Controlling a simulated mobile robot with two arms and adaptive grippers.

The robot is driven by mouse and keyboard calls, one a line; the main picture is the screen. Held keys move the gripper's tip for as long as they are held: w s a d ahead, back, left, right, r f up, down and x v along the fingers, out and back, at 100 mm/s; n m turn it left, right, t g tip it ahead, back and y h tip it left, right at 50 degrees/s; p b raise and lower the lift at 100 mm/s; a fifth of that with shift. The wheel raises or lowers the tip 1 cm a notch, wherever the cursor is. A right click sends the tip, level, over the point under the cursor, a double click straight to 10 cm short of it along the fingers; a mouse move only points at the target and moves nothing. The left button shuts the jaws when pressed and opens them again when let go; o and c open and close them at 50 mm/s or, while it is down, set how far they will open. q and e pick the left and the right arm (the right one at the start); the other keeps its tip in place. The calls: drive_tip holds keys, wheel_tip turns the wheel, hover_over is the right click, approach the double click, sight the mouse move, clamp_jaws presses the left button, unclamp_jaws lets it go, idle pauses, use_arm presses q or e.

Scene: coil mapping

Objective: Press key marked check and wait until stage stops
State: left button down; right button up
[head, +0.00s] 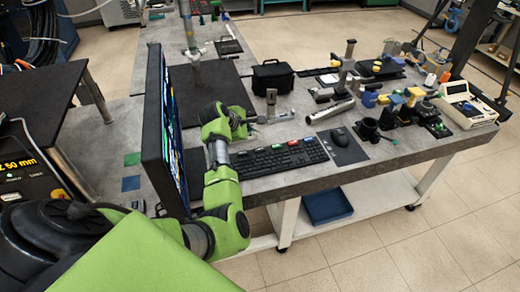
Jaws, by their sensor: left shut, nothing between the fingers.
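A black keyboard (282,161) lies on the grey table in front of the monitor. Several coloured keys, among them green, blue and red ones, stand along its back edge. The markings are too small to read, so I cannot tell which key is marked check. My left gripper (258,120), on the green arm, is shut and empty. In the picture it is just behind the keyboard's left part; I cannot tell its height or any contact. The monitor (153,140) is seen nearly edge-on at left, its screen mostly hidden. I cannot identify the stage with certainty.
A mouse (339,137) on a dark pad lies right of the keyboard. A black bag (272,77) and metal parts stand behind it. Optical parts and a white instrument (465,103) crowd the table's right end. A blue tray (327,206) sits on the lower shelf.

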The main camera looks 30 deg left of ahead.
use_arm(q)
drive_tip(key=shift+w+d+r+n+t+h, duration=0.2)
drive_tip(key=shift+w+r+n, duration=0.2)
drive_tip(key=shift+w, duration=0.25)
drive_tip(key=shift+w+d+r+n+t+h, duration=0.1)
drive_tip(key=shift+w+d+r+n, duration=0.1)
drive_tip(key=shift+w+r+n, duration=0.3)
drive_tip(key=shift+w+f, duration=0.1)
drive_tip(key=shift+f, duration=0.1)
drive_tip(key=shift+f, duration=0.1)
drive_tip(key=b, duration=0.8)
hover_over(259, 151)
wheel_tip(259, 151, down, 6)
drive_tip(key=shift+w+a+f, duration=0.1)
drive_tip(key=shift+a+f, duration=0.05)
drive_tip(key=shift+f, duration=0.1)
drive_tip(key=shift+f+b, duration=0.35)
drive_tip(key=shift+f, duration=0.7)
drive_tip(key=shift+f, duration=0.2)
